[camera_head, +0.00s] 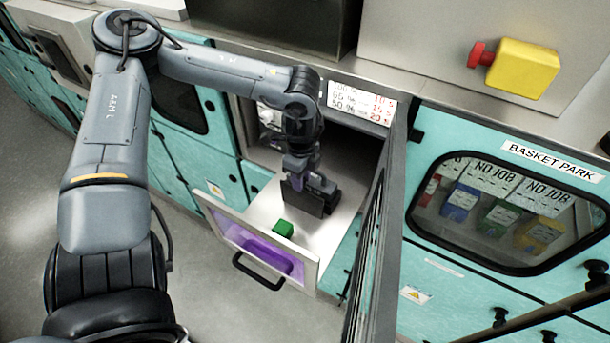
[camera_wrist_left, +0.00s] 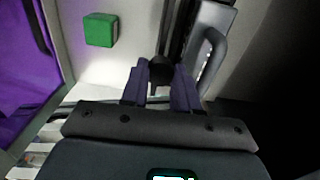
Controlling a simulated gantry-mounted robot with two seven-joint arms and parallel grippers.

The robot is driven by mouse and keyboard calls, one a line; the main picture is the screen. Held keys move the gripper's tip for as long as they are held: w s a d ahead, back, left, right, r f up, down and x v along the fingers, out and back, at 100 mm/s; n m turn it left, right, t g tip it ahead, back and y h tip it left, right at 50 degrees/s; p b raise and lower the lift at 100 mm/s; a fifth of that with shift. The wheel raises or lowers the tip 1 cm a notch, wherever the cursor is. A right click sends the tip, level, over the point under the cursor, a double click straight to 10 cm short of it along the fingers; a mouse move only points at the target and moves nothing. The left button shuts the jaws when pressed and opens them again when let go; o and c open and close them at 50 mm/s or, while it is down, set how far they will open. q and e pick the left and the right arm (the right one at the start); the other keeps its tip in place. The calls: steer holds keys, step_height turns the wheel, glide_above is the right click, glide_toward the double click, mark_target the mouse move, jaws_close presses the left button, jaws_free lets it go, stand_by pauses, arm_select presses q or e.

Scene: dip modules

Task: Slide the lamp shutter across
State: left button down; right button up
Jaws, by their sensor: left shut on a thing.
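My left gripper (camera_head: 312,188) reaches into an open bay below the counter. In the left wrist view, its two purple-grey fingers (camera_wrist_left: 160,82) are shut on a dark round knob (camera_wrist_left: 160,69). The knob sits at the near end of a dark, rail-like strip (camera_wrist_left: 173,30) and is taken here as the lamp shutter's knob. The shutter plate itself cannot be made out clearly. In the head view the wrist and gripper body hide the knob. My right gripper is not in view.
A green block (camera_head: 283,228) lies near the gripper, behind a lowered front with a purple window (camera_head: 262,255) and a black handle (camera_head: 257,271). A dark open door (camera_head: 372,235) stands close on the right. A label card (camera_head: 361,102) hangs above the bay.

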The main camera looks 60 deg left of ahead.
arm_select(q)
steer(key=shift+w+d+r, duration=0.1)
steer(key=shift+w+d, duration=0.05)
steer(key=c, duration=0.8)
jaws_free()
steer(key=shift+r, duration=0.65)
steer(key=shift+r+b, duration=0.95)
steer(key=shift+r, duration=3.75)
